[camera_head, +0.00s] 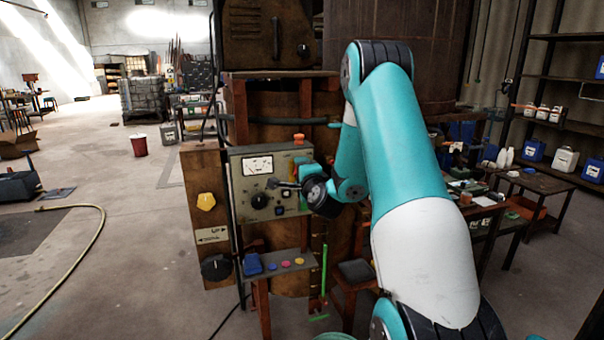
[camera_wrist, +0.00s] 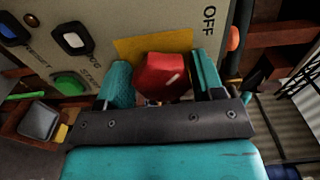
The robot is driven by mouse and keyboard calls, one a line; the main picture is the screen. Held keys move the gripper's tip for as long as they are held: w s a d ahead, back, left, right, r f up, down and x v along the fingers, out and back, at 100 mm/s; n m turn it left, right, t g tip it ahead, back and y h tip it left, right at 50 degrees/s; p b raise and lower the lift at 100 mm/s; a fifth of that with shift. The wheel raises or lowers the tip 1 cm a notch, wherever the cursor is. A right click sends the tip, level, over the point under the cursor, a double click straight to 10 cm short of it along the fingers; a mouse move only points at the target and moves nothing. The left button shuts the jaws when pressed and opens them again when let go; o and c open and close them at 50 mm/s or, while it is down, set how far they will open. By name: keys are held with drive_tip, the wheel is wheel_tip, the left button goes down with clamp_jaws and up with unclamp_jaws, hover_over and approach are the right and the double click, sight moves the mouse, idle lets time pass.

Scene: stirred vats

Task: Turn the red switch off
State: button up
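The red switch (camera_wrist: 163,77) sits on a yellow plate (camera_wrist: 140,47) on the grey control panel, in the middle of the wrist view. The word OFF is printed on the panel to the right of the plate. My gripper (camera_wrist: 162,72) has one teal finger on each side of the switch, and the switch fills the gap between them.
In the wrist view, a white button (camera_wrist: 73,40), a green button (camera_wrist: 69,83) and a blue button (camera_wrist: 13,27) sit left of the switch. An orange part (camera_wrist: 233,38) juts out at the panel's right edge. The floor at left is mostly open.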

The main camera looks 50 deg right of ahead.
drive_tip(key=shift+o, duration=1.1)
drive_tip(key=b+v, duration=1.7)
drive_tip(key=b, duration=0.3)
drive_tip(key=shift+s+a+b, duration=0.15)
drive_tip(key=shift+a+b, duration=0.05)
drive_tip(key=shift+b, duration=0.1)
